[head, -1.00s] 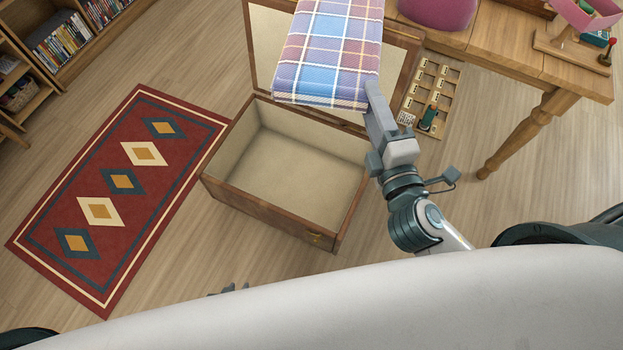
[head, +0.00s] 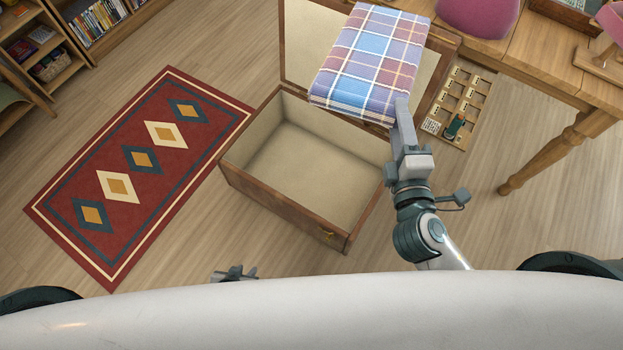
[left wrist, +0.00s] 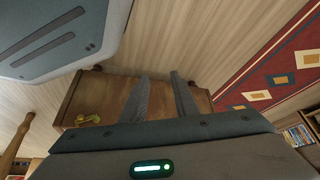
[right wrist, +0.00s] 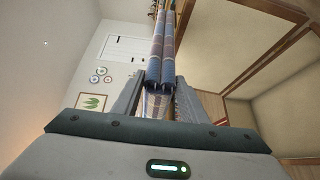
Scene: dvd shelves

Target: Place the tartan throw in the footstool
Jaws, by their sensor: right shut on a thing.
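The tartan throw (head: 370,62), a folded blue, purple and white checked slab, is held up at the back right of the footstool, in front of its raised lid. My right gripper (head: 403,112) is shut on the throw's near right edge; the throw also shows between the fingers in the right wrist view (right wrist: 158,65). The footstool (head: 275,207) is an open brown box with an empty cream-lined inside. Its latched wooden side shows in the left wrist view (left wrist: 88,92). My left gripper (head: 233,272) is low in front of the footstool, its fingers apart and empty in the left wrist view (left wrist: 162,80).
A red diamond-patterned rug (head: 140,165) lies left of the footstool. A wooden table (head: 560,65) stands at the right, with a pink seat (head: 480,15) by it. A slotted wooden board (head: 462,105) lies behind my right arm. Bookshelves (head: 70,40) stand at the back left.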

